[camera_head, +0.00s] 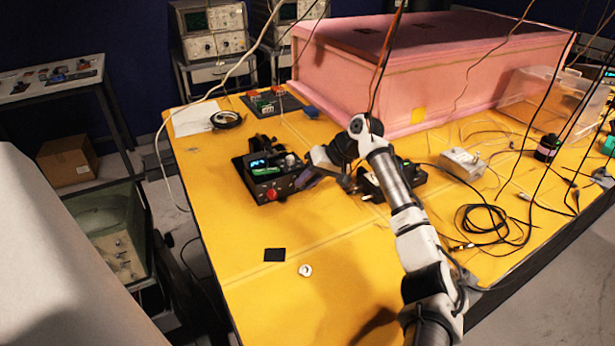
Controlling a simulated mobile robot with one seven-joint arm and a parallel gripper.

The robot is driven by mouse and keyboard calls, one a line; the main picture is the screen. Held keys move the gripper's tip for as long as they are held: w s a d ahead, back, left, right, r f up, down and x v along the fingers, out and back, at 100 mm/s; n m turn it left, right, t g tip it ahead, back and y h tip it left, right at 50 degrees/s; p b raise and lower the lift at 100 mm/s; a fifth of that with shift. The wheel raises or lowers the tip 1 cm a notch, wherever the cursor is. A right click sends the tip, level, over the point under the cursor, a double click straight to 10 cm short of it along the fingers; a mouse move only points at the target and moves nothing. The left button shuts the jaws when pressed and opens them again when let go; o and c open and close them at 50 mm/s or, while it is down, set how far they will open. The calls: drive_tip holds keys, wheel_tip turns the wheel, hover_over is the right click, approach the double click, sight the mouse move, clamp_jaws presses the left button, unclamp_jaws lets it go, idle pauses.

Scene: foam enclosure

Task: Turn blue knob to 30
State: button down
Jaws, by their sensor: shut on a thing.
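A small black device (262,181) stands on the yellow table, with a lit blue display (259,163), a green board (264,172) and a red knob (272,194) on its front. My gripper (300,183) reaches in from the right and is shut at the device's right front side. The blue knob cannot be made out; the fingers cover that spot, and its setting cannot be read. A pale round knob (291,159) shows at the upper right of the device.
A second black box (408,178) stands close behind my wrist, with a grey metal box (462,164) to its right. Loose cables (490,222) lie at the right, and wires hang from above. A pink foam enclosure (400,70) fills the back. The front left table (235,235) is mostly clear.

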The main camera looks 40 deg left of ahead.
idle(0.4)
drive_tip(key=c, duration=1.3)
unclamp_jaws()
drive_tip(key=shift+o, duration=0.2)
drive_tip(key=shift+w, duration=0.1)
drive_tip(key=b+v, duration=0.3)
drive_tip(key=v, duration=1)
drive_tip(key=shift+w+d+r+b, duration=0.2)
drive_tip(key=shift+d+r+b, duration=0.05)
drive_tip(key=shift+r+b, duration=0.05)
